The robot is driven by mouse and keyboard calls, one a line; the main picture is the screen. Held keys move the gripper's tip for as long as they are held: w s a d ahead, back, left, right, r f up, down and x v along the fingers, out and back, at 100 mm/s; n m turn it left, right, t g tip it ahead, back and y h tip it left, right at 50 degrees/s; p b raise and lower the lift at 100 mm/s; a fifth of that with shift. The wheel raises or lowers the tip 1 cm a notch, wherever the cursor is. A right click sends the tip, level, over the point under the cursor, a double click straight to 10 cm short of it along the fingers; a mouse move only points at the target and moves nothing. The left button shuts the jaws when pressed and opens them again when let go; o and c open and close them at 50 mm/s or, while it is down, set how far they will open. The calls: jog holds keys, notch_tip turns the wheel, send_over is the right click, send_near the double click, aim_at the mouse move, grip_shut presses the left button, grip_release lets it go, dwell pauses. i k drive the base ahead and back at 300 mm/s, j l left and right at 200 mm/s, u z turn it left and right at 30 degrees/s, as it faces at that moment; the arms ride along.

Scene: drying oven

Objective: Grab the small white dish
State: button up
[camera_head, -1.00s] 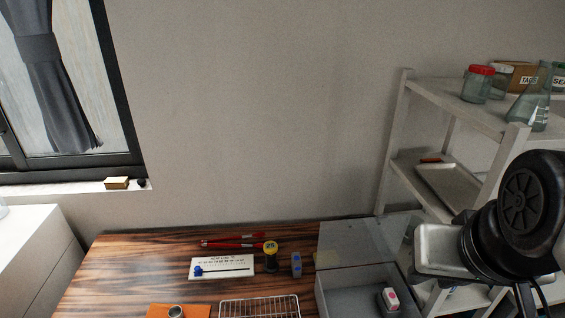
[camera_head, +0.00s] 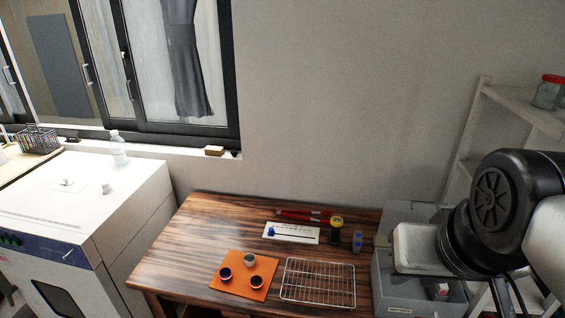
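Three small round vessels stand on an orange mat (camera_head: 243,289) on the wooden table. The palest, a whitish-grey small dish (camera_head: 249,259), is at the back of the mat. The other two, a left dark-filled dish (camera_head: 225,274) and a front dark-filled dish (camera_head: 256,281), have dark insides. I cannot tell for sure which one is the white dish. My black arm enters at the right, well away from the mat. A pale, rimmed rectangular piece shows at its end, above a grey box; my gripper's fingers cannot be made out.
A wire rack (camera_head: 318,283) lies right of the mat. A white card (camera_head: 291,233), red pens (camera_head: 303,214) and a yellow-topped jar (camera_head: 336,230) are behind it. The grey box (camera_head: 384,284) stands at the table's right. A white oven (camera_head: 70,215) is at the left, shelving (camera_head: 480,130) at the right.

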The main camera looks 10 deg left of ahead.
aim_at(250, 259)
jog(key=j+u, duration=0.1)
jog(key=u, duration=0.8)
jog(key=i+j+z, duration=0.45)
jog(key=j, duration=0.4)
jog(key=k, duration=0.4)
jog(key=i+z, duration=0.1)
jog(key=i, duration=0.4)
jog(key=z, duration=1.55)
jog(key=k+j+z, duration=0.15)
jog(key=j+z, duration=0.15)
jog(key=z, duration=0.15)
jog(key=k+j+z, duration=0.2)
jog(key=z, duration=0.3)
jog(key=k+j, duration=0.6)
jog(key=k, duration=0.1)
